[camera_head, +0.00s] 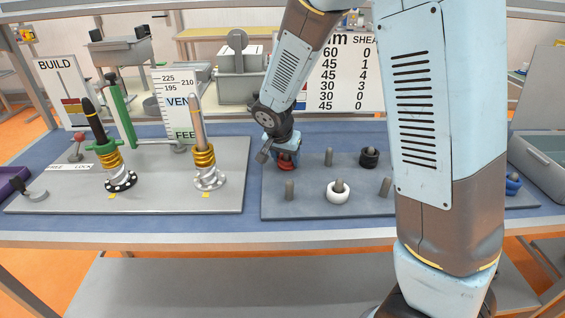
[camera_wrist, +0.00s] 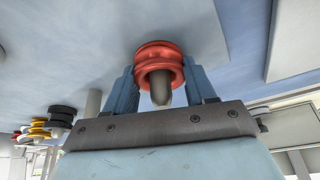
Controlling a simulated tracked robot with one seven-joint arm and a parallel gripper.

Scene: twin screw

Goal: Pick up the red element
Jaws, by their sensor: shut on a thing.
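The red element (camera_head: 286,167) is low over the left back part of the grey peg board (camera_head: 305,208). In the wrist view the red ribbed element (camera_wrist: 157,52) sits between my two blue fingers, with a rounded grey peg end (camera_wrist: 161,92) showing through its middle. My gripper (camera_head: 287,154) is shut on the red element, one finger on each side; it fills the lower middle of the wrist view (camera_wrist: 160,76). The element is still around the peg. I cannot tell whether its underside touches the board.
A black element (camera_head: 369,158), a white element (camera_head: 338,192) and a blue element (camera_head: 513,185) stand on the peg board. Bare pegs stand near, one beside (camera_head: 329,157) and one in front (camera_head: 290,189). Two upright screw shafts (camera_head: 198,125) stand on the left board (camera_head: 150,195).

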